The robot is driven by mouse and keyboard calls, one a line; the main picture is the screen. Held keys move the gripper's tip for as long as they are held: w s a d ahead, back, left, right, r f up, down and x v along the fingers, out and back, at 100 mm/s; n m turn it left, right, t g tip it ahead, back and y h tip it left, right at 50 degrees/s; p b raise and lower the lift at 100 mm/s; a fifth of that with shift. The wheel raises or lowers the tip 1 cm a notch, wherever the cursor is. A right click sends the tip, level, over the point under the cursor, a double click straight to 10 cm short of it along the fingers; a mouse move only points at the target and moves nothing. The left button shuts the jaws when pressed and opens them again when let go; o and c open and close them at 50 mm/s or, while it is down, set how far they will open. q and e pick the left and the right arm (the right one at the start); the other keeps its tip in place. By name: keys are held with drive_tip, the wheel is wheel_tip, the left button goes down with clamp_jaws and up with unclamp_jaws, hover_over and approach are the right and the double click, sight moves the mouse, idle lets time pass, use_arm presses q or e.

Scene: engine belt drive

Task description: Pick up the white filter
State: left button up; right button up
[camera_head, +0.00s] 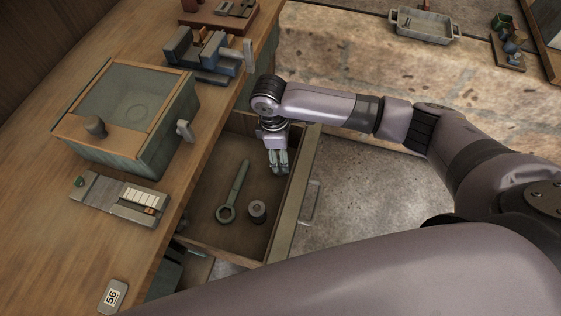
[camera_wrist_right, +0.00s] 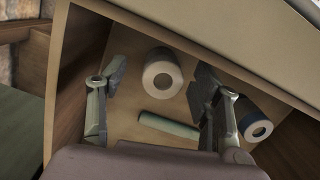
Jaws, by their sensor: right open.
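My right gripper (camera_head: 277,160) hangs over the far end of the open drawer. In the right wrist view its two fingers (camera_wrist_right: 155,105) are spread apart with nothing held between them. A pale, ring-topped cylinder (camera_wrist_right: 161,62), which looks like the white filter, stands beyond the fingertips, roughly in line with the gap. A darker blue-grey cylinder (camera_wrist_right: 253,114) with a pale ring is at the right, partly behind the right finger. My left gripper is out of view.
A green wrench (camera_head: 233,190) lies in the drawer (camera_head: 293,215); its handle (camera_wrist_right: 168,125) shows between the fingers. The drawer walls rise close around the gripper. A glass-topped box (camera_head: 130,110) and a blue vise (camera_head: 205,55) stand on the workbench.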

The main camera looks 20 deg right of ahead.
drive_tip(key=shift+f, duration=0.45)
drive_tip(key=f, duration=0.3)
drive_tip(key=shift+s+a+f, duration=0.1)
drive_tip(key=shift+s+f, duration=0.1)
drive_tip(key=shift+f, duration=0.5)
drive_tip(key=c, duration=0.8)
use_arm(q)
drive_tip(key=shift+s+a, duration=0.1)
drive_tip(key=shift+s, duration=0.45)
use_arm(e)
drive_tip(key=c, duration=0.5)
